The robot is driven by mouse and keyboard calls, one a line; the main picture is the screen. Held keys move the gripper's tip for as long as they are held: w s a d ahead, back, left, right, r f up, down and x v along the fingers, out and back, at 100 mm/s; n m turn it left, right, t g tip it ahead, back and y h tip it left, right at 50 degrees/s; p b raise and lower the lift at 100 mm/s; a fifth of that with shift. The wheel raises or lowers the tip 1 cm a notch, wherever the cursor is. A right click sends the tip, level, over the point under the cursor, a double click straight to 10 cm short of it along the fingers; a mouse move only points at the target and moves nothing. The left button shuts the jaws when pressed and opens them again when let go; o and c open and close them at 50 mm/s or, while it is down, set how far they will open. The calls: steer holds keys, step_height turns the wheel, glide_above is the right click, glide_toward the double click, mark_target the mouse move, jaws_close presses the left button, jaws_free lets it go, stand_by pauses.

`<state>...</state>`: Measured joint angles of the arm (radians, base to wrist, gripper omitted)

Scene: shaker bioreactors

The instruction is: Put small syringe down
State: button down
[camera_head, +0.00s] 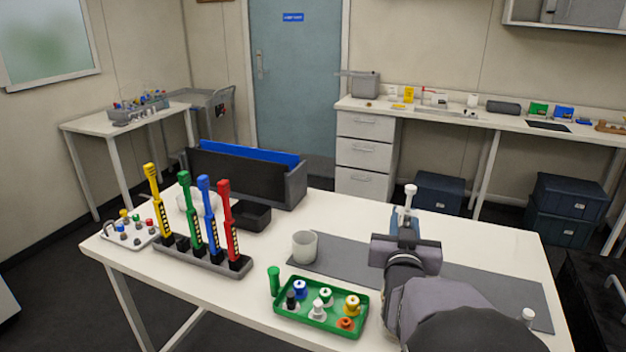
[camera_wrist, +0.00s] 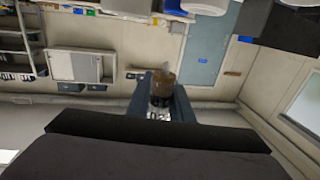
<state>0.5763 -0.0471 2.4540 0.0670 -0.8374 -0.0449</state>
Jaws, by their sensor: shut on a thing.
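My gripper (camera_head: 405,226) is raised above the right half of the near white table (camera_head: 480,236). It is shut on the small syringe (camera_head: 410,196), whose white end sticks up above the fingers. In the wrist view my gripper (camera_wrist: 161,98) has its two dark blue fingers on either side of the syringe (camera_wrist: 162,82), seen end-on with a brownish body. The lower part of the syringe is hidden by the gripper in the head view. A dark grey mat (camera_head: 350,258) lies on the table under and beside my arm.
A green tray (camera_head: 283,318) of coloured caps stands left of my arm. A white cup (camera_head: 305,247) is behind it. A rack (camera_head: 205,262) of yellow, green, blue and red tools stands at the left. A black bin (camera_head: 240,180) is at the back. Right mat areas are mostly clear.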

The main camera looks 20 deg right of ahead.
steer(key=w+a+f+n+t+y+p, duration=0.15)
steer(key=w+a+n+y+p, duration=0.45)
steer(key=a+p, duration=0.65)
steer(key=s+a+t+y+p, duration=0.1)
steer(key=a+y+p, duration=0.1)
steer(key=a+p, duration=0.4)
steer(key=s+a+n+t+y+p, duration=0.1)
steer(key=s+a+y+p, duration=0.1)
steer(key=a+p, duration=0.5)
steer(key=a, duration=0.3)
steer(key=shift+s+f+y, duration=0.15)
steer(key=shift+f+y, duration=0.05)
steer(key=shift+y, duration=0.1)
steer(key=shift+d+f, duration=0.1)
